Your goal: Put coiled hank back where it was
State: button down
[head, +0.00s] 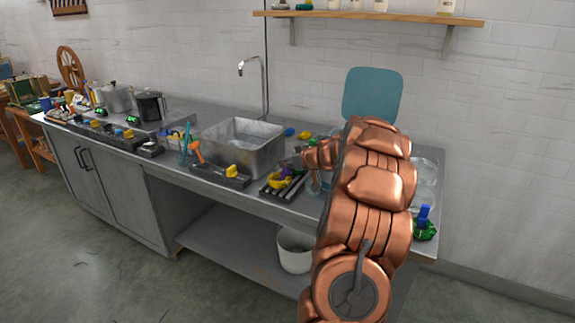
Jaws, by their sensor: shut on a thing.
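My gripper (296,162) is small in the head view, at the end of my copper arm, over the black ribbed tray (293,190) near the counter's front edge. It is shut on what looks like the coiled hank, a small purple bundle (286,172) just below the fingers. Yellow skeins (279,182) lie in the tray, under and beside the purple bundle. I cannot tell whether the purple bundle touches them. The fingertips are too small to make out, and my arm hides the counter to the right of the tray.
A steel sink basin (243,148) stands behind and left of the tray. A dark holder with a yellow skein (231,171) is left. Blue (289,132) and yellow (304,135) skeins lie behind. A green skein with a blue clip (424,222) is at the right end.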

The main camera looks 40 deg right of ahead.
jog(key=shift+f, duration=0.3)
jog(key=c, duration=1.1)
grip_release()
jog(key=shift+c, duration=0.2)
jog(key=shift+r, duration=0.1)
jog(key=shift+s+r, duration=0.15)
jog(key=shift+r, duration=0.05)
jog(key=v, duration=1.1)
jog(key=shift+s+p, duration=0.35)
jog(key=shift+r, duration=0.1)
